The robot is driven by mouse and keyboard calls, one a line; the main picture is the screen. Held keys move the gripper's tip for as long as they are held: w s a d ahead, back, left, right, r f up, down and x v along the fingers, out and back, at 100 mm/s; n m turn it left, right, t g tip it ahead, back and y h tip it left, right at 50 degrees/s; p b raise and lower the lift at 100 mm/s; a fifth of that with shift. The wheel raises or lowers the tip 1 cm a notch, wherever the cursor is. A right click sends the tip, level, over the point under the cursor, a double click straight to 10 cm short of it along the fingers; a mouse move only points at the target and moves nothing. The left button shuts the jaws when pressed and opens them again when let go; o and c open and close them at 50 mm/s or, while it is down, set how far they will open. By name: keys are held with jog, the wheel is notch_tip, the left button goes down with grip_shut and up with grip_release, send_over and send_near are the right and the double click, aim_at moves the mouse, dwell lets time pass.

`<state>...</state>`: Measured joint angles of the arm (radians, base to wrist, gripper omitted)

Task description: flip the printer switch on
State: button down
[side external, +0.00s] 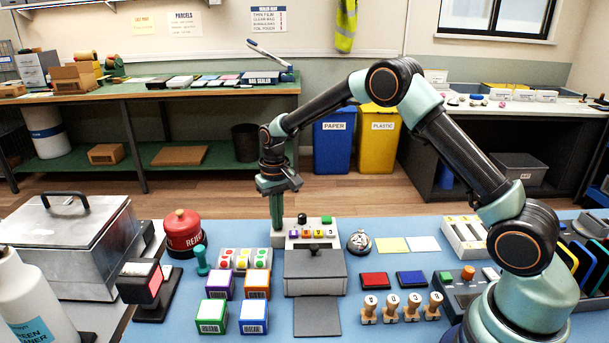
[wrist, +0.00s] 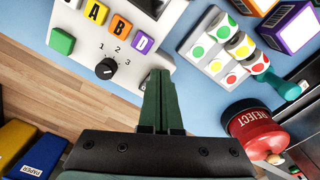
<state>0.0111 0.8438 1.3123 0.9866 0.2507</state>
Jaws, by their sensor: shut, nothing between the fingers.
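The label printer (side external: 315,262) is a grey box in the middle of the blue mat, with a pale control panel (wrist: 140,48) at its back. The panel carries lettered buttons, a black knob (wrist: 105,68) marked 1, 2, 3, and a green block (wrist: 62,41), also visible in the side view (side external: 326,219). I cannot tell for certain which part is the switch. My gripper (side external: 276,226) points down at the panel's left end in the side view. In the wrist view its green fingers (wrist: 160,74) are shut and empty, close to the panel's edge; contact is unclear.
A rack of coloured dot rolls (wrist: 222,48) and the red REJECT stamp (wrist: 256,130) lie on one side of my gripper. A bell (side external: 359,242) and ink pads (side external: 374,280) lie on the printer's other side. Label boxes (side external: 253,315) stand front left.

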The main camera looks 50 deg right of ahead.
jog(key=shift+f, duration=0.15)
notch_tip(320, 180, up, 7)
dwell(0.9)
notch_tip(320, 180, up, 7)
jog(key=t, duration=0.1)
send_over(278, 231)
jog(key=s, duration=0.4)
jog(key=s+r+n+t, duration=0.1)
jog(key=s+r+t, duration=0.1)
jog(key=s+r, duration=0.3)
jog(key=s+n+t, duration=0.2)
jog(key=s, duration=1.1)
jog(key=shift+s+a+r+t, duration=0.3)
jog(key=shift+s, duration=0.1)
